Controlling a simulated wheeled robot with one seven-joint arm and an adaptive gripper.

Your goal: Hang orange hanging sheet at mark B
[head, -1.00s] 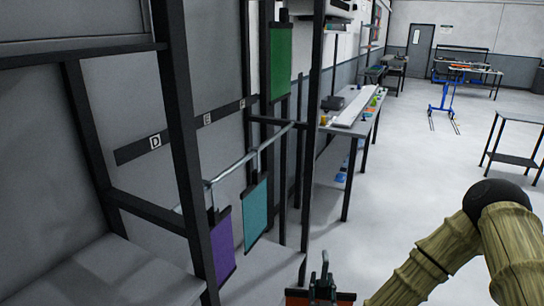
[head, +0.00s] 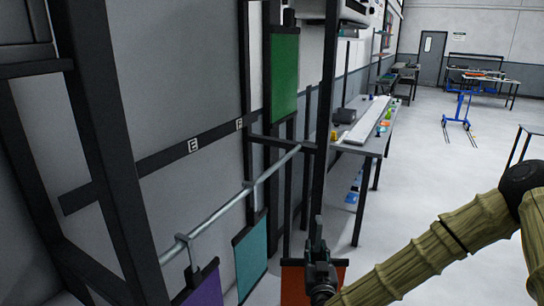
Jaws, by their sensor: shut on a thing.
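The orange hanging sheet (head: 296,288) shows at the bottom of the head view, with a dark top bar. My gripper (head: 318,262) is shut on its top bar and holds it upright in front of the rack. The fingertips are small and partly hidden. A metal rail (head: 225,208) runs to the left of the sheet, with a purple sheet (head: 205,291) and a teal sheet (head: 251,258) hanging from it. Marks E (head: 194,146) and F (head: 239,124) are on a dark strip behind the rail. Mark B is not in view.
A green sheet (head: 284,75) hangs higher up at the back. Dark rack posts (head: 112,160) stand at the left. A workbench (head: 365,140) with small items stands beyond the rail. The floor (head: 430,185) to the right is open.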

